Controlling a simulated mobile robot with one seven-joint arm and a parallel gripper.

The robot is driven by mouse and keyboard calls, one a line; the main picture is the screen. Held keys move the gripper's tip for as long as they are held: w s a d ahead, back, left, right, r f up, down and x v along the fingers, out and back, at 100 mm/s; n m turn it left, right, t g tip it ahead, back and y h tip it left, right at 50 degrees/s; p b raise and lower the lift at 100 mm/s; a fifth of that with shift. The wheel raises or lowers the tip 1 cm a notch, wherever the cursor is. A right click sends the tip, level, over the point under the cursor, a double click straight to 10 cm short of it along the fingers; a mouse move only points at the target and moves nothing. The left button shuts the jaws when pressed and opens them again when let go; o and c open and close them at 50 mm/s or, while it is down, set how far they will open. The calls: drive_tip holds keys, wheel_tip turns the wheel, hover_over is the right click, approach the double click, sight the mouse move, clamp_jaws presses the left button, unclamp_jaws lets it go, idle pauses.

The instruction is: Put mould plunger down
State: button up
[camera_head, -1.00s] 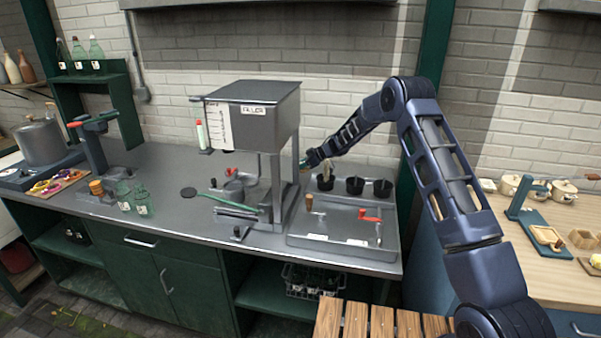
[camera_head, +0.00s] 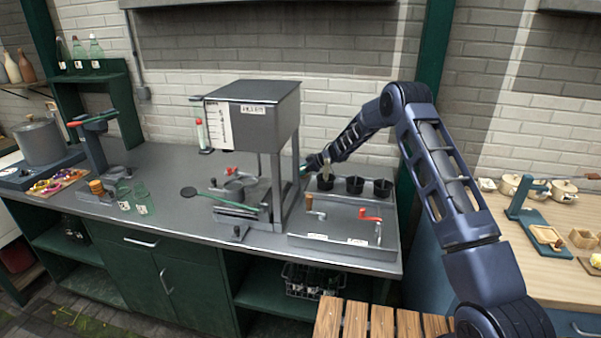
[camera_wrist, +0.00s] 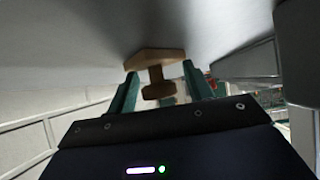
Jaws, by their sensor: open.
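The mould plunger (camera_wrist: 153,57), a brown wooden piece with a flat block, a short stem and a knob, shows in the wrist view against a grey surface. My gripper (camera_wrist: 160,70) is open, with one green finger on each side of the plunger's stem and knob. Gaps show between the fingers and the plunger. In the head view my gripper (camera_head: 306,169) is low over the back of the steel counter, partly hidden by the filler's legs. The plunger cannot be made out there.
The filler (camera_head: 252,115) stands on the counter (camera_head: 165,170) just left of my gripper. The brick wall is close behind.

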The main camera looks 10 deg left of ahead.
drive_tip(key=shift+r, duration=0.15)
drive_tip(key=v, duration=1.2)
drive_tip(key=shift+r, duration=0.1)
